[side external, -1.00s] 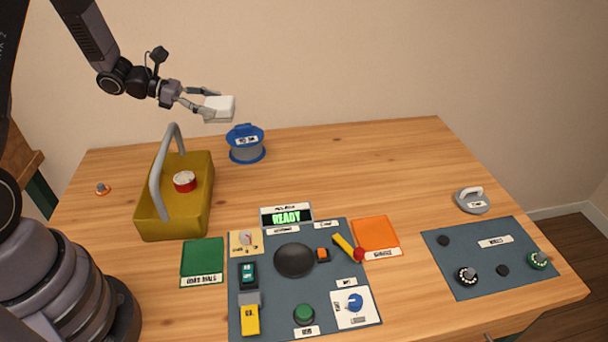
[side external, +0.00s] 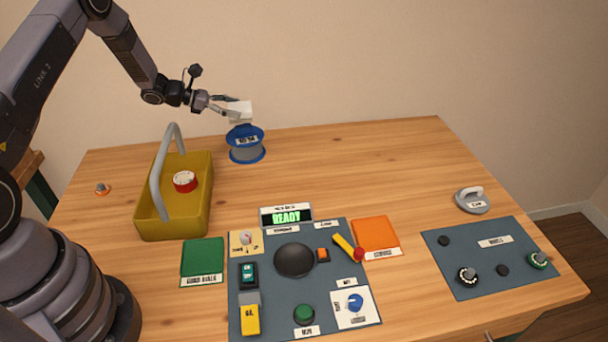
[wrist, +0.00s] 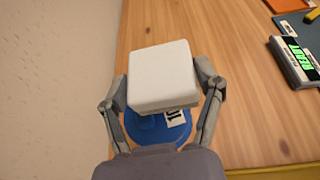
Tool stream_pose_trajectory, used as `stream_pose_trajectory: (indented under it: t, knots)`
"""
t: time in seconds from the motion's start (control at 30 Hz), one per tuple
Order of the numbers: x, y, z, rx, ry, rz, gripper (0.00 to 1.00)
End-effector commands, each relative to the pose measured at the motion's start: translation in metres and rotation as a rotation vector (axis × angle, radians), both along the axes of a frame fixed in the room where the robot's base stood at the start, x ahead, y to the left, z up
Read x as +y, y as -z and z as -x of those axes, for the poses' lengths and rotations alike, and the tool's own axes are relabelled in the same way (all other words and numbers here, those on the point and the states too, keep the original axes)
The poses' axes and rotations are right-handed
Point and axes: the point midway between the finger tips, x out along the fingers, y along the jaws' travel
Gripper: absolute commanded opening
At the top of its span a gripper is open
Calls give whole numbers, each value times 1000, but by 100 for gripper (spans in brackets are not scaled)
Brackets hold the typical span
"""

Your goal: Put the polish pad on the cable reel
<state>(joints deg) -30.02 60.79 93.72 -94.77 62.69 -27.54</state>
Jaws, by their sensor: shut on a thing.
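The polish pad is a white block (side external: 239,110) held between the fingers of my gripper (side external: 231,109) in the side view. In the wrist view the white pad (wrist: 163,76) sits between both fingers of my gripper (wrist: 163,92). The cable reel (side external: 247,146) is blue with a grey middle and stands upright on the table near its back edge. The pad is above the reel, close to its top; whether they touch is hard to tell. In the wrist view the pad hides part of the blue reel (wrist: 148,130).
A yellow tote (side external: 190,215) with a grey handle holds a red and white tin (side external: 184,181) left of the reel. A control panel (side external: 280,300) lies in front. The table right of the reel is clear. The wall (side external: 400,60) is behind.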

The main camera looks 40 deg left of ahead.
Motion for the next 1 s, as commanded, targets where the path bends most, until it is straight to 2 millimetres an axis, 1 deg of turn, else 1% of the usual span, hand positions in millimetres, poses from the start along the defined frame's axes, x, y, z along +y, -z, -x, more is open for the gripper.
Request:
stream_pose_trajectory:
  t: [0.1, 0.23, 0.33, 0.57, 1.0]
  knots:
    - [1, 8, -6, 0, 1, 0, 30]
    - [1, 28, -5, 3, 0, 2, 30]
    - [1, 38, -6, 1, 0, 1, 30]
    - [1, 37, -5, 0, 0, 0, 30]
    - [1, 49, -5, 0, 1, 0, 30]
